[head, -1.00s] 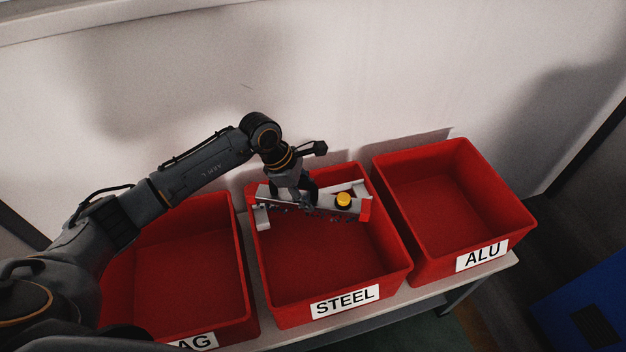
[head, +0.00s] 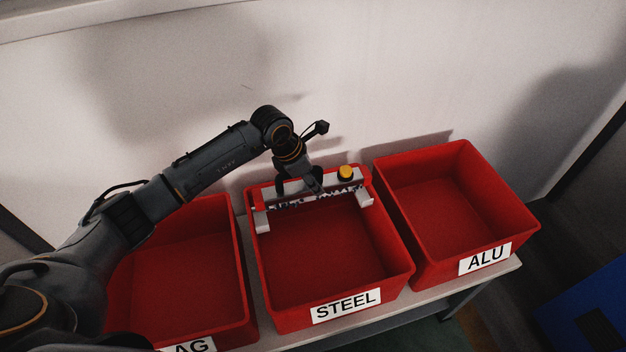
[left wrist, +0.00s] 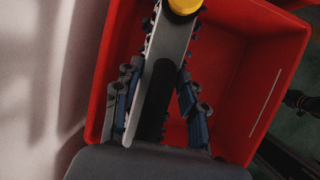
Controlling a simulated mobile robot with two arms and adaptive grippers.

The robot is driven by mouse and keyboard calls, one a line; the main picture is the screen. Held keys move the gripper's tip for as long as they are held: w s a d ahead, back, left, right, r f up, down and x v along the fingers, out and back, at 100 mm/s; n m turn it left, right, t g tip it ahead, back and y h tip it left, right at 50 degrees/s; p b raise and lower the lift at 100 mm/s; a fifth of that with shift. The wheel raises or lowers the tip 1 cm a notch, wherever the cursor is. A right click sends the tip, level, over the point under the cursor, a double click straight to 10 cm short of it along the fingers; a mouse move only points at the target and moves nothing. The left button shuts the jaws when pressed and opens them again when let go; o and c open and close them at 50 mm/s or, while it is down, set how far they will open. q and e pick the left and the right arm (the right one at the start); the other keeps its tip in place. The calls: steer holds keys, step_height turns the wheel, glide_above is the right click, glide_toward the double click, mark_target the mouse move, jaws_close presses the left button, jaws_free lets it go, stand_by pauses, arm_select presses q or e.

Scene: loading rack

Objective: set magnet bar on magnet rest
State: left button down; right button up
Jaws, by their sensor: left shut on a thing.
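The left wrist view shows the bar (left wrist: 168,48) between the blue-padded fingers (left wrist: 160,103). I cannot identify a separate magnet rest; pale end brackets (head: 262,221) show below the bar's ends, and whose they are is unclear.
The ALU bin (head: 455,215) stands to the right and another red bin (head: 240,285), its label partly hidden, to the left. All stand on a pale bench (head: 420,296) against a light wall. The STEEL bin's visible floor is empty.

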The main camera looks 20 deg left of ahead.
arm_select(q)
steer(key=shift+f+b, duration=0.5)
steer(key=shift+f, duration=0.2)
step_height(320, 180, down, 3)
steer(key=b, duration=0.3)
steer(key=shift+f, duration=0.1)
steer(key=shift+f+b, duration=0.8)
steer(key=c, duration=0.8)
jaws_free()
steer(key=shift+o, duration=0.6)
steer(key=shift+s+f, duration=0.1)
